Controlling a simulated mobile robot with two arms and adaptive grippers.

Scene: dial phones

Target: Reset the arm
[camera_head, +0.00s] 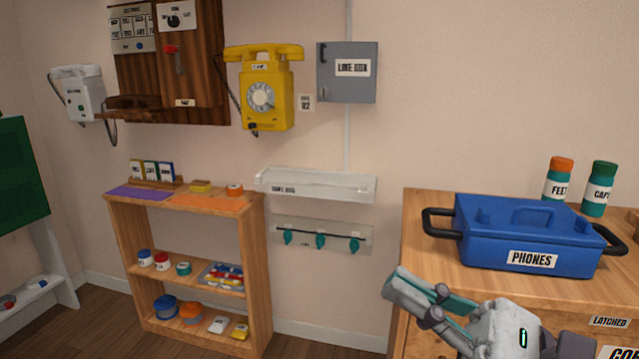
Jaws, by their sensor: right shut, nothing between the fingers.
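My right gripper (437,298) is at the lower right, in front of the wooden cabinet (425,215). Its fingers are together and empty, pointing to the left. It is apart from the blue box labelled PHONES (525,225), which stands closed on the cabinet top. My left gripper does not show. A yellow dial phone (262,90) hangs on the wall with its handset resting on top.
A white wall shelf (315,184) and a rail with teal hooks (320,238) are left of my gripper. A small wooden bookcase (257,270) holds several jars and cards. A grey LINE BOX (347,85) is shut. Two bottles (557,180) stand behind the blue box.

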